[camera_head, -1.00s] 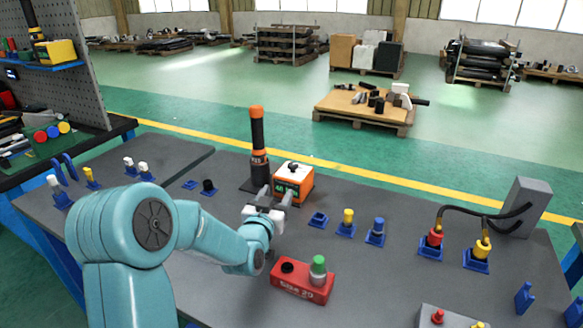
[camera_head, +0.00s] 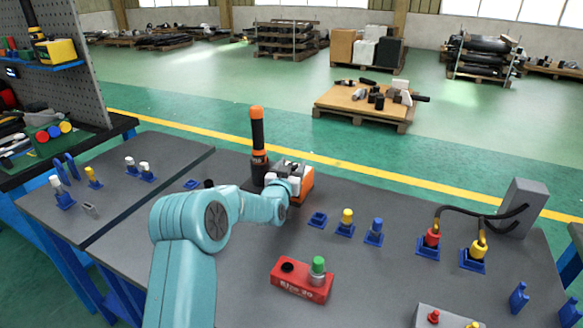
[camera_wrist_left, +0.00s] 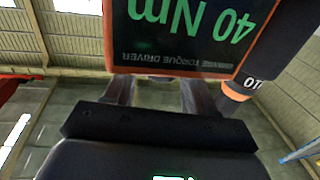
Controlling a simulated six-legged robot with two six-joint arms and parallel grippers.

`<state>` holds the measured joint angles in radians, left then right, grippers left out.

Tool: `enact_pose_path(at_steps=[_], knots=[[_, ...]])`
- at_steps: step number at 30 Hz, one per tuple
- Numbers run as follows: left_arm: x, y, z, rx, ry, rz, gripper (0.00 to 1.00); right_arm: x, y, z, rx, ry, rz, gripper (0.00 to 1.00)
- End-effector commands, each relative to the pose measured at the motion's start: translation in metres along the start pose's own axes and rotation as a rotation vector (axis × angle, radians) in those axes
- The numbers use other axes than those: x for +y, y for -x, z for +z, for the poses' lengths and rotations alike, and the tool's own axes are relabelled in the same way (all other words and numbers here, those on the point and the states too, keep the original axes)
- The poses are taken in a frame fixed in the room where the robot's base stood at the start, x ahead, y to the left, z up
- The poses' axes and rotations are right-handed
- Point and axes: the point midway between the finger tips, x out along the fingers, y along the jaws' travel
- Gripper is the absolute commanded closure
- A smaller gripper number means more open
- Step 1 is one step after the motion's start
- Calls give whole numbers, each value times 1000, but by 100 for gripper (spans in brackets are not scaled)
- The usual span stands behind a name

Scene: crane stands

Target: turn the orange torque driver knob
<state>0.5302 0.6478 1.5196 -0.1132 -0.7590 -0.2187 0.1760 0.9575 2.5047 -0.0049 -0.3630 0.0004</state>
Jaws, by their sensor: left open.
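The orange torque driver box (camera_head: 308,186) stands on the dark bench, mostly covered by my left arm in the head view. In the left wrist view its dark display face (camera_wrist_left: 190,35) reads "40 Nm" upside down and fills the top. The knob on its top cannot be made out clearly now. My left gripper (camera_head: 292,170) is at the box, its fingers (camera_wrist_left: 158,92) apart just below the display face in the wrist view. Whether they touch the box I cannot tell. A black driver with orange bands (camera_head: 258,140) stands upright just left of the box. My right gripper is out of view.
Blue holders with a yellow plug (camera_head: 347,216) and a blue plug (camera_head: 376,226) stand right of the box. A red block with a green-topped piece (camera_head: 302,282) lies in front. A grey box (camera_head: 522,205) with cabled connectors stands at right.

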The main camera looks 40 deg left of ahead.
Motion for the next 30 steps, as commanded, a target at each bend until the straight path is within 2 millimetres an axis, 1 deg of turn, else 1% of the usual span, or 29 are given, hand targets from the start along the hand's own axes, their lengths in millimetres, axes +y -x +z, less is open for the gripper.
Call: enact_pose_path(at_steps=[3,5,6,8,23,30], knots=[[0,0,0,-1,0,0,44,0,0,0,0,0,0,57],[0,0,0,-1,0,0,64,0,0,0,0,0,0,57],[0,0,0,-1,0,0,77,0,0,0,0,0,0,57],[0,0,0,-1,0,0,95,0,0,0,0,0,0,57],[0,0,1,-1,0,10,95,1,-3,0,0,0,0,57],[-1,0,3,-2,-1,33,95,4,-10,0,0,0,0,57]])
